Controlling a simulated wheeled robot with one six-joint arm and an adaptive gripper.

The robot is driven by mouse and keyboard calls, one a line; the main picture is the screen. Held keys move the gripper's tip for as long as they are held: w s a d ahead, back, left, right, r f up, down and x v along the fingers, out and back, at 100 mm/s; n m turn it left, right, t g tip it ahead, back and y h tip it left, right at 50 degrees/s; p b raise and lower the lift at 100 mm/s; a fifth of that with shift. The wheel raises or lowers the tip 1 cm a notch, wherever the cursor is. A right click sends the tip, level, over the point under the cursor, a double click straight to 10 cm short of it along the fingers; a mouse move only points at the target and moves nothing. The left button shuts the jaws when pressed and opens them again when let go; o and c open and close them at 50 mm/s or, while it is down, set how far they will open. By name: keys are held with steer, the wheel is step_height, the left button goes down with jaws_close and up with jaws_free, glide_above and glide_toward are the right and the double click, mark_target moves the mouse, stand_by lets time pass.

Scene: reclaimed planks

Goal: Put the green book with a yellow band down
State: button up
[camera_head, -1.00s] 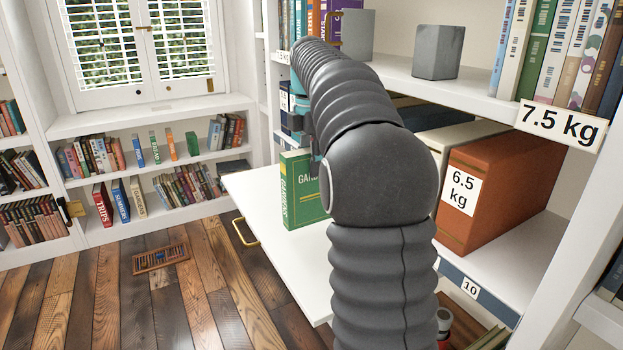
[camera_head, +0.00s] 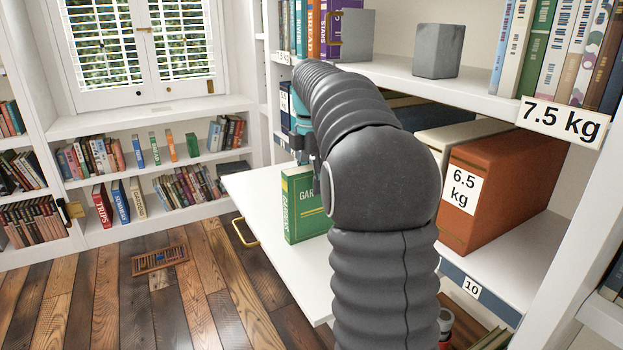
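The green book with a yellow band (camera_head: 303,215) is upright at the white fold-down board (camera_head: 262,200), left of my arm's dark elbow. Its spine and part of its front cover show; the elbow hides the rest. My gripper (camera_head: 306,153) is just above and behind the book's top edge, mostly hidden by my arm. The fingertips are not clear, but the book has moved down together with the gripper, so it appears shut on the book. I cannot tell whether the book's lower edge touches the board.
An orange-brown box file (camera_head: 500,185) labelled 6.5 kg stands right of my arm. A grey block (camera_head: 438,52) and books are on the shelf above, labelled 7.5 kg (camera_head: 560,121). The board's left part is bare. A brass handle (camera_head: 244,232) is on its edge.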

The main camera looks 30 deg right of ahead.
step_height(320, 180, up, 12)
steer(key=shift+r+p, duration=0.1)
steer(key=shift+p, duration=0.65)
steer(key=shift+s+a+r, duration=0.1)
steer(key=shift+s+a, duration=0.05)
steer(key=shift+a, duration=0.1)
steer(key=s+a+f+m+t, duration=0.2)
steer(key=s+a+f+m, duration=0.4)
steer(key=s, duration=0.4)
steer(key=s+a+f+m+t, duration=0.2)
steer(key=s+a+f+m, duration=0.2)
steer(key=s+a+m, duration=0.5)
steer(key=s+a+f+m+t, duration=0.1)
steer(key=s+f+m, duration=0.2)
steer(key=s+f, duration=0.5)
step_height(320, 180, down, 2)
steer(key=shift+s+f+t, duration=0.1)
steer(key=shift+s+t, duration=0.2)
steer(key=shift+s, duration=0.1)
